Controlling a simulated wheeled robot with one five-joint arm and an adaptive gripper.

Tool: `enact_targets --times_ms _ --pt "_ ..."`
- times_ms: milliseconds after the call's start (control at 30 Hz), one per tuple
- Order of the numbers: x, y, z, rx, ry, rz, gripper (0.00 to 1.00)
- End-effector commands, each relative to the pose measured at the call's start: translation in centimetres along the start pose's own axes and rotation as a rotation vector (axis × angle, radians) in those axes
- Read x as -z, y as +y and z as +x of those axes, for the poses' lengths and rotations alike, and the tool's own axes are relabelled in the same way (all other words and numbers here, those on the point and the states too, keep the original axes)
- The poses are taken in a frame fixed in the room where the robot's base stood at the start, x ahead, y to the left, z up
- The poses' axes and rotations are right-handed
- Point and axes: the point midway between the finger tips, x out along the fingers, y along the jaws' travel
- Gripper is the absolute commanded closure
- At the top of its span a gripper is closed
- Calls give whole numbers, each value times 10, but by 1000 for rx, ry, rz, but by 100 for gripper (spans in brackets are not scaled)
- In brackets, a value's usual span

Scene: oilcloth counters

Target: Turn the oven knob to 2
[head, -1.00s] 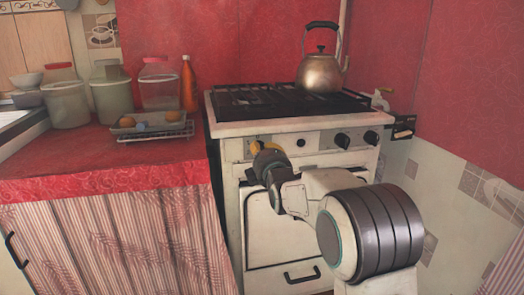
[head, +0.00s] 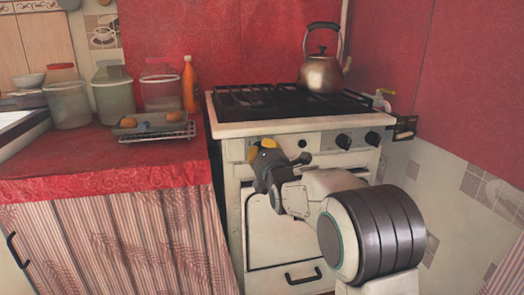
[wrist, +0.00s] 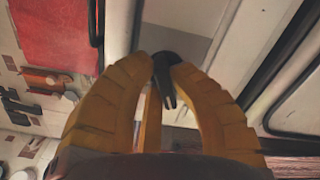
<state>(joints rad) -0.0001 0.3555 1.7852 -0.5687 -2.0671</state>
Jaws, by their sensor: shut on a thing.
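The white oven (head: 293,232) stands in the middle of the head view, with its control panel (head: 318,139) under the hob edge. My gripper (head: 261,147) is at the left part of this panel, its yellow fingers against the front. In the wrist view, my gripper (wrist: 160,60) is shut on a dark knob (wrist: 166,78), whose narrow grip sits between the fingertips. The fingers and wrist hide this knob in the head view. I cannot read its number marks. Two other black knobs, one (head: 342,141) and one farther right (head: 372,138), are on the panel, apart from my gripper.
A brass kettle (head: 320,73) stands at the back right of the black hob grates (head: 245,101).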

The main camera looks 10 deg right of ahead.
Motion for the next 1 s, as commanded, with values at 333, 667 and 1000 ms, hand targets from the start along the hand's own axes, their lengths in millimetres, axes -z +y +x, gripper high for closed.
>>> enact_targets --times_ms 333,667,1000 --pt "-1 1 0 -2 -2 -29 100" --pt "-2 1 0 -2 -3 -28 74" --pt "-1 0 0 -1 -1 -27 55"
